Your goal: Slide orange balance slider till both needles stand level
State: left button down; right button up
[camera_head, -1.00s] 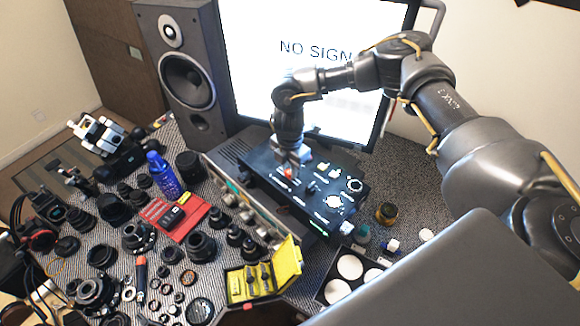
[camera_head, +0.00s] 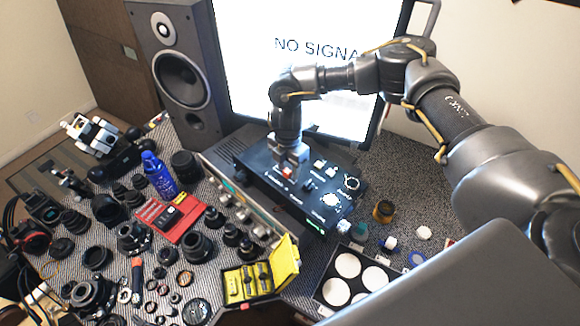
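The black control box (camera_head: 262,176) lies on the desk in front of the monitor, with knobs, light buttons and white labels on its top face. A small orange slider (camera_head: 286,173) shows at its left part. My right gripper (camera_head: 290,161) points down over the box, with its fingertips at the slider. The fingers cover part of that area, and I cannot tell whether they grip the slider or only touch it. The needles are too small to read. My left gripper is not in view.
A grey amplifier (camera_head: 222,172) stands against the box's left side. A speaker (camera_head: 181,75) and monitor (camera_head: 300,20) stand behind. An open yellow case (camera_head: 285,262), red mat (camera_head: 160,212), blue bottle (camera_head: 160,176) and many lens parts crowd the left. White discs (camera_head: 347,265) lie at the front right.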

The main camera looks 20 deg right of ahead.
aim_at(289, 170)
jog(key=shift+f, duration=0.1)
jog(key=shift+r, duration=0.2)
notch_tip(289, 170, up, 10)
jog(key=b, duration=0.3)
jog(key=shift+r, duration=0.25)
jog(key=shift+d, duration=0.1)
